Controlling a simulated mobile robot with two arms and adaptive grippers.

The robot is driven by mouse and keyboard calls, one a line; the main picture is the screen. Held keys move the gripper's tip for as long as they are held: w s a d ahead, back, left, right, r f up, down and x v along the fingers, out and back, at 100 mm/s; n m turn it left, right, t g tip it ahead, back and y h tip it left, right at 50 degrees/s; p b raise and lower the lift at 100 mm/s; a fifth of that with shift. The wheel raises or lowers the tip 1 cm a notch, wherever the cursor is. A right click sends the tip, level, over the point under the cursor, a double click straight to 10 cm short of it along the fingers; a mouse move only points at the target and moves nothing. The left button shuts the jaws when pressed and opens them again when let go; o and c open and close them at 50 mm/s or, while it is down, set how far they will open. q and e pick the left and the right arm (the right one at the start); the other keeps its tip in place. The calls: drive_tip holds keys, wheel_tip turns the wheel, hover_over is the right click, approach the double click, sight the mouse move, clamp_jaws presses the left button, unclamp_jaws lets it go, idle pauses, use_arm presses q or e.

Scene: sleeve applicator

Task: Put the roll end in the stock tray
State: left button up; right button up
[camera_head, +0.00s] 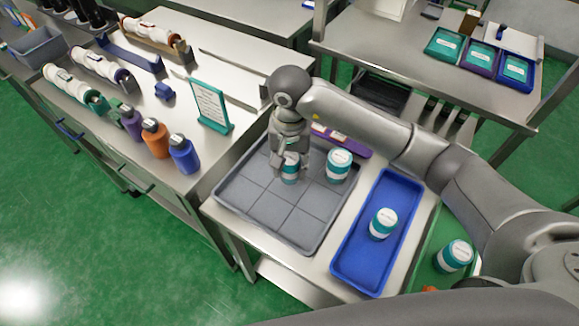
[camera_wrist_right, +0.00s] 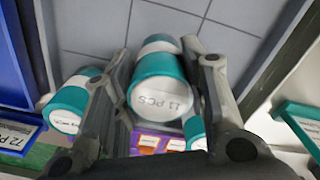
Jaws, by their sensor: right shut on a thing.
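My right gripper (camera_head: 289,174) points down over the grey sectioned tray (camera_head: 240,205). It is shut on a teal-and-white roll (camera_head: 290,168), whose end reads "11 PCS" in the right wrist view (camera_wrist_right: 160,95). I cannot tell whether this roll touches the tray floor. A second teal-and-white roll (camera_head: 338,165) stands upright in the grey tray, right of the gripper. A third (camera_head: 383,223) stands in the blue tray (camera_head: 358,270). A fourth (camera_head: 455,256) is at the lower right on a green surface. Which tray is the stock tray is not readable. My left gripper is not in view.
A purple tray (camera_head: 352,148) with labels lies behind the grey tray. A teal sign (camera_head: 210,107) stands on the left bench beside purple, orange and blue bottles (camera_head: 155,138). My right arm crosses above the right side. The grey tray's front sections are bare.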

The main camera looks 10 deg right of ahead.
sight(290, 172)
wheel_tip(290, 172, down, 2)
drive_tip(key=shift+s+a+f+p, duration=0.15)
drive_tip(key=shift+f+p, duration=0.1)
drive_tip(key=shift+p, duration=0.25)
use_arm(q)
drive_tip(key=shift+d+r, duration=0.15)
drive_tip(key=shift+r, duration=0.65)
use_arm(e)
drive_tip(key=shift+f+b, duration=0.3)
drive_tip(key=shift+b, duration=0.05)
drive_tip(key=o, duration=1)
drive_tip(key=shift+r, duration=0.1)
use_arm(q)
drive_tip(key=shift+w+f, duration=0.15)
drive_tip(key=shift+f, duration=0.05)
use_arm(e)
drive_tip(key=shift+r, duration=0.1)
